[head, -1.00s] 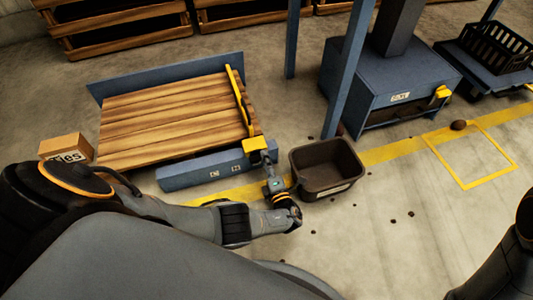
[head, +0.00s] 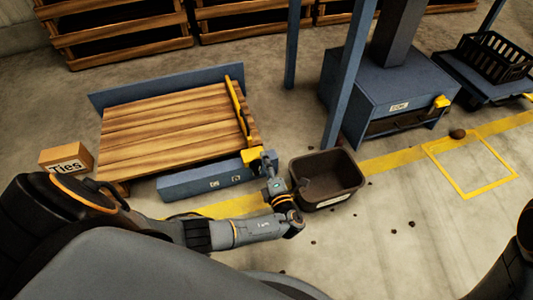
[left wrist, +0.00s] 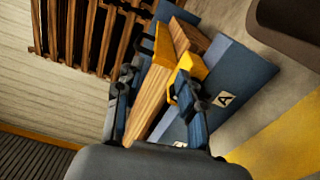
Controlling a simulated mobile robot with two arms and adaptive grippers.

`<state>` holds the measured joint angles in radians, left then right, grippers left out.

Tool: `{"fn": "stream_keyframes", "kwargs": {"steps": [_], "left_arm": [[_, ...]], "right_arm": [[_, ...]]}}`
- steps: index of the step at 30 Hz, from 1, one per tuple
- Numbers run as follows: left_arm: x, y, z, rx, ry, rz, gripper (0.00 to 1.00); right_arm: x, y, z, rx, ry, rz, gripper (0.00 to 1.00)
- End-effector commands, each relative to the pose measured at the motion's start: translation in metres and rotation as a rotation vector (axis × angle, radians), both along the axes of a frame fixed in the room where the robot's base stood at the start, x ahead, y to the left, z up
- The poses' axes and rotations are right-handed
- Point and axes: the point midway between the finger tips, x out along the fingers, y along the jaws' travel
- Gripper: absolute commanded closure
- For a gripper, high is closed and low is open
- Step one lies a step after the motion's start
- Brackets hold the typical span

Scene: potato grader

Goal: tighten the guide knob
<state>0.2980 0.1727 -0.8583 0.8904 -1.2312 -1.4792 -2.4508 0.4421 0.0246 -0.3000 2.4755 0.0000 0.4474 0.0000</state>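A yellow guide bar (head: 238,105) lies across the right end of the wooden slatted table (head: 165,120). A yellow block (head: 252,156) sits at the bar's near end, by the blue front rail. I cannot make out the knob as a separate part; my gripper covers some of that spot. My left gripper (head: 270,163) is at the block's right side in the head view. In the left wrist view its two fingers (left wrist: 158,100) are spread, with the guide bar (left wrist: 163,45) and slats showing between them. The yellow block (left wrist: 193,67) shows near the right finger. Contact cannot be told. My right gripper is out of view.
A dark bin (head: 325,178) stands just right of my left gripper. A blue post (head: 345,90) rises behind it. A cardboard box marked "Ties" (head: 67,160) is at the table's left. A blue machine (head: 385,90) stands behind right. Dark lumps lie on the open floor.

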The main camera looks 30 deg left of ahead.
Motion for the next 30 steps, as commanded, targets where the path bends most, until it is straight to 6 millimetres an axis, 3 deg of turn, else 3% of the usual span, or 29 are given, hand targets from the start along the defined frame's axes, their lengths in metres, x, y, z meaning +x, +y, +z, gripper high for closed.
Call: {"fn": "stream_keyframes", "kwargs": {"steps": [12, 23, 24, 27, 30], "left_arm": [[0.001, 0.0, 0.043, -0.001, 0.001, -0.001, 0.61], [0.001, 0.0, 0.047, -0.001, 0.001, -0.001, 0.61], [0.001, 0.0, 0.047, -0.001, 0.001, -0.001, 0.59], [0.001, 0.0, 0.043, -0.03, 0.0, -0.003, 0.39], [-0.002, -0.003, 0.025, -0.18, -0.017, -0.005, 0.19]], "right_arm": [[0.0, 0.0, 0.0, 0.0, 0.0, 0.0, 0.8], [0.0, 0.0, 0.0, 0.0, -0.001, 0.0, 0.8], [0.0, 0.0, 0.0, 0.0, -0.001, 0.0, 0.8], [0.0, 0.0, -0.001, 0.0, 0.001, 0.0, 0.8], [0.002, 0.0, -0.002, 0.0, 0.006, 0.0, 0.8]]}}
